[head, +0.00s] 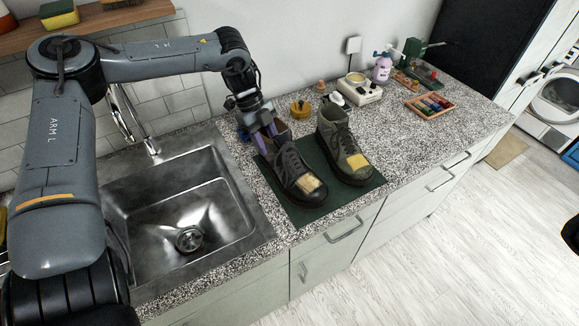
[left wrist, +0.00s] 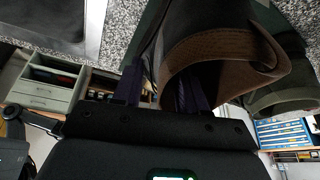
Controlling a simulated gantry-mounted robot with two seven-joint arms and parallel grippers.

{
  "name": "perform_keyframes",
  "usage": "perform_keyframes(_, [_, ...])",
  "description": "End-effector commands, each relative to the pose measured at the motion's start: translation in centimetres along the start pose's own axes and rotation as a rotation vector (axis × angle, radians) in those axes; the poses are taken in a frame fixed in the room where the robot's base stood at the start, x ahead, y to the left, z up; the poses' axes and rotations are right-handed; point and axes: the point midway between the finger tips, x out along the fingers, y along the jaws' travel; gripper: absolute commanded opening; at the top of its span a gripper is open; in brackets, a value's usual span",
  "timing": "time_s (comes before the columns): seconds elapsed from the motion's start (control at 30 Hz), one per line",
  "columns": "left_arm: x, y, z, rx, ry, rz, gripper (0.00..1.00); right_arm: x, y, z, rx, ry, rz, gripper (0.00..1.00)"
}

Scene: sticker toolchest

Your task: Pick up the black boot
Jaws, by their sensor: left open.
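The black boot (head: 296,170), with a tan patch on its toe, stands upright on a dark green mat (head: 305,213) on the counter. A similar olive-green boot (head: 343,145) stands to its right. My left gripper (head: 265,137) is open at the black boot's ankle opening, with its purple fingers pointing down. In the left wrist view, the black boot's brown-lined collar (left wrist: 215,48) fills the upper middle. One finger of the left gripper (left wrist: 160,90) is left of the collar and the other appears inside the opening. Contact cannot be told. My right gripper is not in view.
A steel sink (head: 190,205) lies left of the mat. Behind the boots are an orange tape roll (head: 300,107), a white device (head: 358,92), and a purple bottle (head: 382,68). A wooden tray (head: 429,105) sits further right. Clear counter lies right of the mat.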

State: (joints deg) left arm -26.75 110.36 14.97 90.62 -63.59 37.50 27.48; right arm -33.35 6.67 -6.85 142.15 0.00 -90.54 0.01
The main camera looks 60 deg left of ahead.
Motion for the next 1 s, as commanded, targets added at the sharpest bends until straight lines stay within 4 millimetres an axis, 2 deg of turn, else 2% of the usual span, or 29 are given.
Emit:
perform_keyframes(0.13, [1.18, 0.05, -0.03, 0.001, 0.001, 0.001, 0.42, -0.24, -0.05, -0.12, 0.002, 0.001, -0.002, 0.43])
perform_keyframes(0.4, [1.41, 0.01, 0.00, 0.001, 0.000, 0.000, 0.42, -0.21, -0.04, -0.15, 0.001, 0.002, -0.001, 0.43])
perform_keyframes(0.7, [1.38, 0.02, 0.01, 0.000, 0.001, 0.000, 0.00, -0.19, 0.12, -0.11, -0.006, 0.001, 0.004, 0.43])
perform_keyframes(1.0, [1.37, 0.02, -0.01, 0.001, 0.001, 0.000, 0.00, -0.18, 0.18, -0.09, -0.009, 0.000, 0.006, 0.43])
